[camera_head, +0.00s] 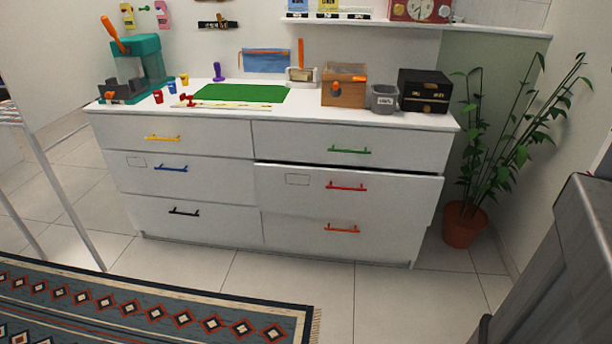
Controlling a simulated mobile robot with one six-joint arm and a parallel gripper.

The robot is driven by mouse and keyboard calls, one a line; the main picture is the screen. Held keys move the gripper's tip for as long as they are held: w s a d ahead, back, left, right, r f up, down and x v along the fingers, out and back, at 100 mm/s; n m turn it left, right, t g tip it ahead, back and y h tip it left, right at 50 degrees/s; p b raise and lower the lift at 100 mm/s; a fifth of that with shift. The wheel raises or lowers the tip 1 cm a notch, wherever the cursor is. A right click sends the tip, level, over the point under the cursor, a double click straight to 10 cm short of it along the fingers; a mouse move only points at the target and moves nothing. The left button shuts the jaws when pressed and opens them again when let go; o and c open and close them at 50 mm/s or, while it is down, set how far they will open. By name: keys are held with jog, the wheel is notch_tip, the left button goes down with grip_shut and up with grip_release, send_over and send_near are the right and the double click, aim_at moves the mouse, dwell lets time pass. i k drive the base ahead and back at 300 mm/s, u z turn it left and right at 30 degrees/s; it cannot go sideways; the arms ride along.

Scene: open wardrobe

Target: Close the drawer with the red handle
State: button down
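A white dresser (222,138) stands against the wall with drawers in two columns. The drawer with the red handle (285,202) is the middle one in the right column. It sticks out a little, with a dark gap along its top edge. The other drawers, with yellow, blue, black, green and orange handles, look shut. My gripper is not in view.
A potted plant (465,225) stands right of the dresser. A patterned rug (130,305) lies at the front left. Bare tiled floor (375,295) is in front of the dresser. A dark grey object (565,260) fills the lower right edge. Several items stand on the dresser top.

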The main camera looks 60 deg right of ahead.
aim_at(405, 197)
jog(key=u, duration=5.5)
jog(key=i, duration=0.2)
jog(key=z, duration=2.8)
jog(key=k, duration=0.6)
jog(key=z, duration=1.05)
